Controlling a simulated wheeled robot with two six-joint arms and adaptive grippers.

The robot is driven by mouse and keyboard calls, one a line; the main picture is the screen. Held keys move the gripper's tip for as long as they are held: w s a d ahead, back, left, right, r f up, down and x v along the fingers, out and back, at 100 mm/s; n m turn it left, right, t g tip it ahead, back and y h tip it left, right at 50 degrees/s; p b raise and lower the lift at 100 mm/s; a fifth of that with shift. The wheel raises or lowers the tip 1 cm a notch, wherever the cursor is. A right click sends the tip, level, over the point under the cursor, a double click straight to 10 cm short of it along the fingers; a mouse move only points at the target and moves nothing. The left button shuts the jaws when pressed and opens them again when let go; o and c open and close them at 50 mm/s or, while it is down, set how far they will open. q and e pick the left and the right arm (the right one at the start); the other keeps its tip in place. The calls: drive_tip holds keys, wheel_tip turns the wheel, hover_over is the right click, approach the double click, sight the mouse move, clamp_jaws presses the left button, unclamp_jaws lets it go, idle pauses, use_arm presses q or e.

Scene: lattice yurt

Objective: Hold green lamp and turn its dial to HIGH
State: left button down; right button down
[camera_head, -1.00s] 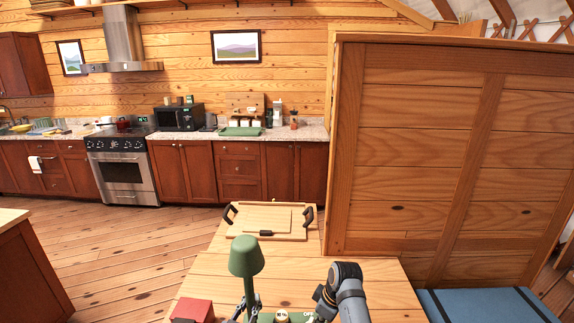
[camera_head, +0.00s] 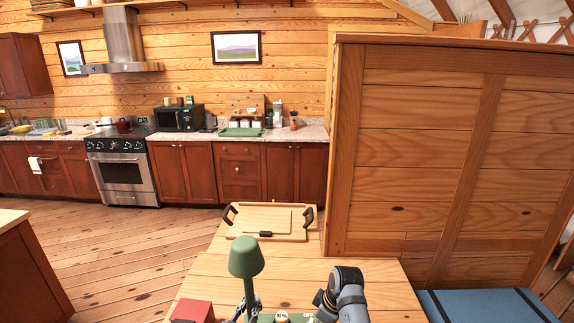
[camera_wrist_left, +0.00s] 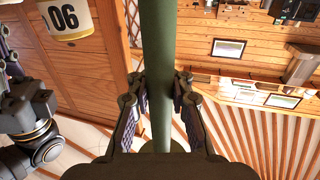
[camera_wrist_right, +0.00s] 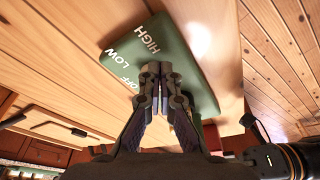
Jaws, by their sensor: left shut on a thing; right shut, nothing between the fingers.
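The green lamp (camera_head: 246,257) stands upright at the table's near edge in the head view. My left gripper (camera_wrist_left: 160,88) is shut on its green stem (camera_wrist_left: 160,45). The lamp's green base (camera_wrist_right: 190,60), marked OFF, LOW and HIGH, shows in the right wrist view. My right gripper (camera_wrist_right: 160,72) is shut and empty, with its fingertips over the base beside the labels. Whether they touch it I cannot tell. The dial's pointer is not readable.
A red box (camera_head: 193,310) sits left of the lamp on the wooden table (camera_head: 355,268). A wooden tray (camera_head: 238,222) with dark handles lies farther back. A tall wooden partition (camera_head: 420,150) rises at the right. The table between lamp and tray is clear.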

wheel_tip(320, 180, up, 6)
idle(0.5)
use_arm(q)
drive_tip(key=c, duration=1.1)
unclamp_jaws()
